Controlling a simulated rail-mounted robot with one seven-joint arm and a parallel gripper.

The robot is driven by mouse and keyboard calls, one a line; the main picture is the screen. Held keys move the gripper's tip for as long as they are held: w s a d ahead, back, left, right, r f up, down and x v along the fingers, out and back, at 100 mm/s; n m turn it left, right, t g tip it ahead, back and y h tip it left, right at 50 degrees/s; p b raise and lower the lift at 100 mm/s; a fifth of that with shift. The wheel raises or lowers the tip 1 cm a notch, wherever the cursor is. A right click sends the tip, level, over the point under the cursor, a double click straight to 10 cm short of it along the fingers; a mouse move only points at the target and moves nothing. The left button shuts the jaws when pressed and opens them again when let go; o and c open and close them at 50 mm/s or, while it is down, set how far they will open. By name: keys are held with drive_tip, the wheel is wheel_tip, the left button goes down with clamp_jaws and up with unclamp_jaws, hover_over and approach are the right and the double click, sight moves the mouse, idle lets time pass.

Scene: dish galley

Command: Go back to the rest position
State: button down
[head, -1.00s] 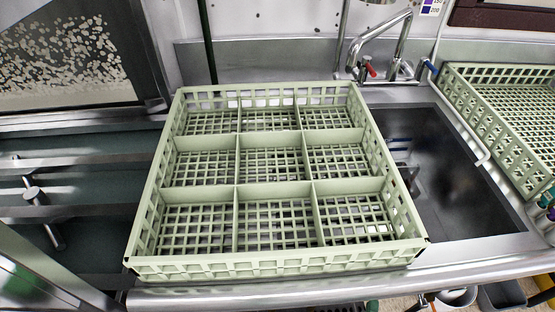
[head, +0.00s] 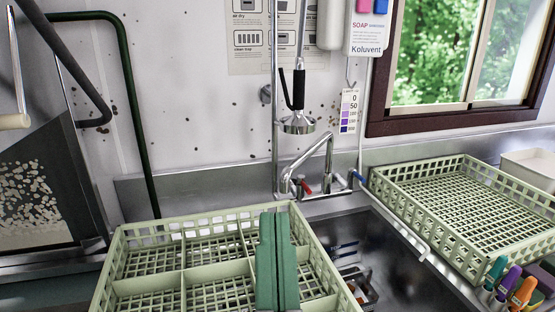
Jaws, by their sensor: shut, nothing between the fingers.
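My gripper (head: 274,222) shows at the bottom middle of the head view as two long green fingers side by side. They are shut against each other with nothing between them. They stand in front of the pale green compartment rack (head: 135,237) and cover part of its right side. I cannot tell how far above the rack they are. The rack's visible compartments look empty, and its near edge is cut off by the frame.
A sink (head: 375,262) with some utensils in it lies right of the rack. Behind stand a tap (head: 322,160) and a hanging spray head (head: 298,122). A second rack (head: 465,200) and several coloured bottles (head: 508,282) are at the right.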

wheel_tip(320, 180, up, 40)
drive_tip(key=s+a+n+y+p, duration=0.1)
drive_tip(key=a+p, duration=0.1)
drive_tip(key=p, duration=3.6)
drive_tip(key=shift+a+r+n+t, duration=0.15)
drive_tip(key=shift+a+n+t, duration=0.1)
drive_tip(key=shift+n+t, duration=0.05)
drive_tip(key=shift+s, duration=0.1)
